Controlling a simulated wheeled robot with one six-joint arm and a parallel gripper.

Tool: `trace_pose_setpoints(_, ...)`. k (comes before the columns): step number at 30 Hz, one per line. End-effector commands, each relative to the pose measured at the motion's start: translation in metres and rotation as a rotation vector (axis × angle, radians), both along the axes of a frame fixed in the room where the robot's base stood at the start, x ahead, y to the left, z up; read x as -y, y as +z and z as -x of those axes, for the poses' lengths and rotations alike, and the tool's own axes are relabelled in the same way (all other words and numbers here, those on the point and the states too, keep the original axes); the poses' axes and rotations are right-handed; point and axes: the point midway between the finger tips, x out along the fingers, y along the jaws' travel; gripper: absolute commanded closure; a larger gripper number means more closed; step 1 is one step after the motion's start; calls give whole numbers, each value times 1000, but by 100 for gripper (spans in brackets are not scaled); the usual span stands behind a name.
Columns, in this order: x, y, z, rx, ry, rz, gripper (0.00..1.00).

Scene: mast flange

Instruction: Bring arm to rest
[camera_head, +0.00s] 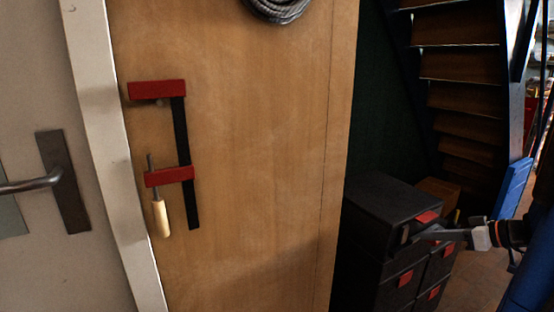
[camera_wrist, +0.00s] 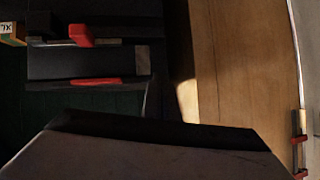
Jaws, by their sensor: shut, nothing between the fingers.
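My arm comes in from the right edge of the head view. My gripper (camera_head: 404,238) points left in front of the black drawer boxes, shut and empty. Its dark tips are hard to tell from the black boxes behind them, and I cannot tell whether they touch. In the wrist view a large dark block fills the bottom; I cannot tell for sure what part it is.
A red and black clamp (camera_head: 183,140) hangs on a wooden panel (camera_head: 260,150), beside a door with a handle (camera_head: 35,184). Black boxes (camera_head: 385,205) with red labels stand right of the panel. A coiled cable (camera_head: 277,8) hangs above. Stairs (camera_head: 460,65) rise behind.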

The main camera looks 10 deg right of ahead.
Motion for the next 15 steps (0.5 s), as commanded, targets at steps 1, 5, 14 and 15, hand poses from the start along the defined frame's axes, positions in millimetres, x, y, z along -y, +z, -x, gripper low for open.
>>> trace_pose_setpoints(1, -24, 1, 1, -47, 26, -4, 100)
trace_pose_setpoints(5, -72, -4, 10, -183, 61, -13, 100)
trace_pose_setpoints(14, -157, -15, 47, -460, 69, 38, 100)
trace_pose_setpoints(15, -166, -16, 53, -490, 61, 53, 100)
